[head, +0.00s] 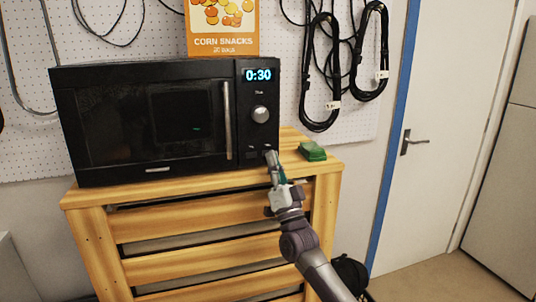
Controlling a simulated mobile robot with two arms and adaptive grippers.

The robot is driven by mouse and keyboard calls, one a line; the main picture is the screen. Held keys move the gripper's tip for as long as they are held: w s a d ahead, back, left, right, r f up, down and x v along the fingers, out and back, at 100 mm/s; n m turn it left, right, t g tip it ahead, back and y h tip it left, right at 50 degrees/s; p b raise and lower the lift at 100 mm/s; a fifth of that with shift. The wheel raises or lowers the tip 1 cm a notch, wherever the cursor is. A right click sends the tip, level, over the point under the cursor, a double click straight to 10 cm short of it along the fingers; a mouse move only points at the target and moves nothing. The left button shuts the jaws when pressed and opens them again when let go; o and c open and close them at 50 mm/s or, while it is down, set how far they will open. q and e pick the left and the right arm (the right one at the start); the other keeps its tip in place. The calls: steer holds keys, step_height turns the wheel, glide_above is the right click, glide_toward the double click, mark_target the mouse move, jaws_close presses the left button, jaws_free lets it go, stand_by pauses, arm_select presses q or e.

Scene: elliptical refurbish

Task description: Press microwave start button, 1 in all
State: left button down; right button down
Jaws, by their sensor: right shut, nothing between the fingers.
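A black microwave (150,118) stands on a wooden slatted cabinet, its door closed. Its display (258,75) reads 0:30. Below it on the control panel are a round silver knob (260,114) and small buttons (252,149) near the bottom edge. My right gripper (271,160) is shut and empty, with its fingertips at the lower right of the panel, over or close to the right-hand button. The fingertips hide part of that area, and I cannot tell whether they touch it. My left gripper is not in view.
The wooden cabinet (200,215) has a light top edge. A green object (312,151) lies on it right of the microwave. A corn snacks box (222,28) sits on the microwave. Black cables (318,75) hang on the pegboard. A white door (420,120) stands at the right.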

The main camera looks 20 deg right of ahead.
stand_by(0.8)
steer(key=shift+w+b, duration=0.2)
steer(key=shift+b, duration=0.2)
steer(key=shift+w, duration=0.25)
